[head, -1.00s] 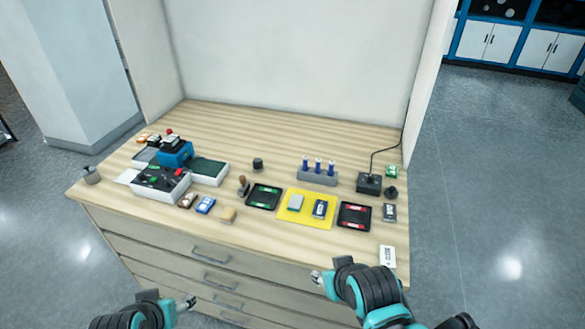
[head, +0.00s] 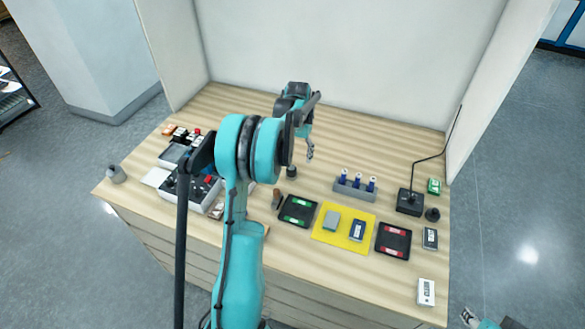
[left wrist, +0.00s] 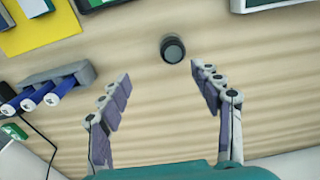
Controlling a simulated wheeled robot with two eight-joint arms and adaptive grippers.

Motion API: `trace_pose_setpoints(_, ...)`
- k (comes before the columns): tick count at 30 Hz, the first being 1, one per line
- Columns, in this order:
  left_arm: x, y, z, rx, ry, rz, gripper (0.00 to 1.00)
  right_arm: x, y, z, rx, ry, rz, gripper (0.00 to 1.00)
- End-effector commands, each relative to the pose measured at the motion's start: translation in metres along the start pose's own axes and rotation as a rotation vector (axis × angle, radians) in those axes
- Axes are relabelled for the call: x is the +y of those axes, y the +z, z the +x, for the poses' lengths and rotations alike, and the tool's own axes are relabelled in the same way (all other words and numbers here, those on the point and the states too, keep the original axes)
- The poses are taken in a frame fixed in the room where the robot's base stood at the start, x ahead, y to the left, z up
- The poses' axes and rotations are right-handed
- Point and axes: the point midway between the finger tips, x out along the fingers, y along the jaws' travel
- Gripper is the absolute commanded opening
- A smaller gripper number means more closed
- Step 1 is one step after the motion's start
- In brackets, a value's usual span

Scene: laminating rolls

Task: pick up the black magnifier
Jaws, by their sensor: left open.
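The black magnifier (head: 291,172) is a short dark cylinder standing upright on the wooden bench top, behind the row of pads. In the left wrist view the magnifier (left wrist: 172,49) shows from above with a round lens-like top. My left gripper (head: 309,152) is above the bench, just behind and right of the magnifier in the head view. In the left wrist view the left gripper (left wrist: 162,75) is open and empty, and the magnifier lies just beyond the fingertips, untouched. My right gripper (head: 470,316) shows only partly at the lower right edge.
A grey rack with blue bottles (head: 354,187) stands right of the magnifier. Black pads (head: 298,210) and a yellow mat (head: 328,237) lie in front. A black corded box (head: 410,201) stands farther right. My left arm hides part of the trays at left.

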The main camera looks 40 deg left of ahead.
Motion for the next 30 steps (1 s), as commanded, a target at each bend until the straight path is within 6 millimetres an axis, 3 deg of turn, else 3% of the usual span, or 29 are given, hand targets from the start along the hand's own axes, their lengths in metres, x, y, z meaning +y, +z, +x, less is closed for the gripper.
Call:
trace_pose_setpoints(6,-0.018,-0.007,0.024,-0.032,0.006,-0.016,0.65,0.000,-0.002,-0.003,0.000,0.000,0.000,0.40)
trace_pose_setpoints(16,-0.020,-0.005,0.059,-0.032,0.006,-0.016,0.65,0.000,0.002,0.003,0.000,0.000,0.000,0.40)
trace_pose_setpoints(22,-0.021,-0.003,0.090,-0.031,0.006,-0.015,0.65,0.000,0.006,0.008,0.000,0.000,0.000,0.40)
trace_pose_setpoints(30,-0.021,-0.002,0.095,-0.031,0.006,-0.015,0.65,0.000,0.006,0.008,0.000,0.000,0.000,0.40)
